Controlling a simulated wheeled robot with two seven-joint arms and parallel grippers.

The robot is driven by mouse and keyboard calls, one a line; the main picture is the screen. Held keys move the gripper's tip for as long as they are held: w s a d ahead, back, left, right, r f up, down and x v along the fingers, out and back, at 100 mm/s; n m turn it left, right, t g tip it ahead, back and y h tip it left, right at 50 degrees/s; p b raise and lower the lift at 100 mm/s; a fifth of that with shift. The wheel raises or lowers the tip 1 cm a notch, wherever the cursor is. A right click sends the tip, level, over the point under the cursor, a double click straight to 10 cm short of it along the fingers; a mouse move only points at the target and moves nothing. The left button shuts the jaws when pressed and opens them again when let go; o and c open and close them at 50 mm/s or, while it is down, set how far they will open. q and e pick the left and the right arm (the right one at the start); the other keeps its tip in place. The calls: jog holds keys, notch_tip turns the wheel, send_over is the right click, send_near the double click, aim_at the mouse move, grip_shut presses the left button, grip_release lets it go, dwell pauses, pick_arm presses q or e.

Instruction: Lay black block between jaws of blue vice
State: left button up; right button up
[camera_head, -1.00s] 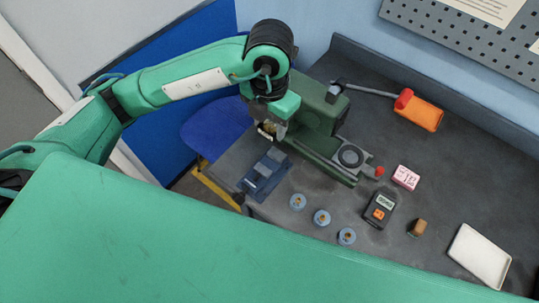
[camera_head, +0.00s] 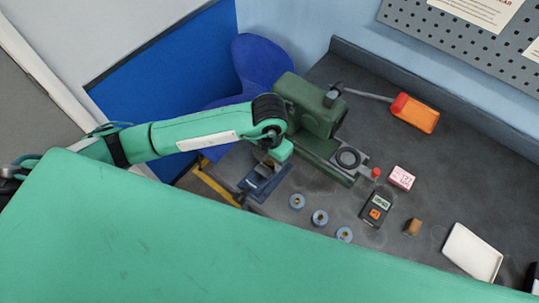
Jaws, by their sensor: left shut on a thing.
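The blue vice (camera_head: 255,187) stands at the bench's left front edge, below the green machine. My left gripper (camera_head: 267,163) is directly over the vice, pointing down, at or just above its jaws. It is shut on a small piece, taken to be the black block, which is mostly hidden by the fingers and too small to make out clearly. I cannot tell whether the block touches the vice. No other black block shows on the bench. My right gripper is not identifiable in view.
The green machine (camera_head: 310,112) stands close behind the vice. Several blue-rimmed round pieces (camera_head: 320,217) lie to its right, with a meter (camera_head: 376,208), a pink box (camera_head: 401,178), a brown block (camera_head: 412,226) and a white tray (camera_head: 472,252) farther right. An orange-ended object (camera_head: 415,113) lies behind.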

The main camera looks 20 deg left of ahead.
aim_at(270, 161)
pick_arm(q)
jog(key=shift+f, duration=0.2)
jog(key=o, duration=1.2)
jog(key=shift+r, duration=0.1)
jog(key=shift+r, duration=0.3)
jog(key=shift+r+b, duration=1.75)
jog(key=shift+r, duration=4.1)
